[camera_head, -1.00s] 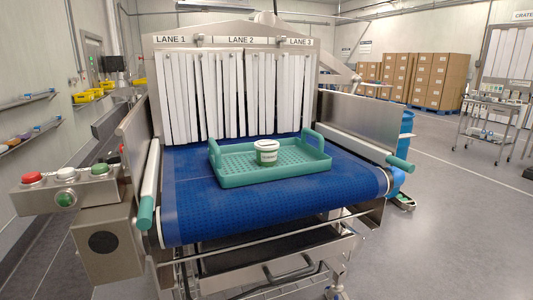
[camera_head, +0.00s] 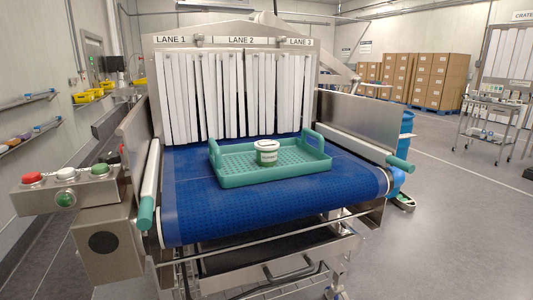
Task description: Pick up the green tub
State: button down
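A small tub (camera_head: 267,156) with a white lid and a pale label with dark print stands upright in a green tray (camera_head: 238,180). Narrow green bands show above and below its label. My gripper is not in view.
White strips (camera_head: 235,95) hang across the tunnel mouth under lane signs. Metal side walls and rollers (camera_head: 149,185) flank the belt. A button box (camera_head: 68,180) juts out at the left. Open floor (camera_head: 450,220) lies to the right, with a trolley (camera_head: 487,125) further back.

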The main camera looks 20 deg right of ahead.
aim_at(266, 150)
jog(key=i+j+z, duration=0.15)
jog(key=i+j, duration=0.15)
jog(key=i+j+z, duration=0.1)
jog(key=i+j, duration=0.15)
jog(key=j, duration=0.15)
jog(key=z, duration=1.3)
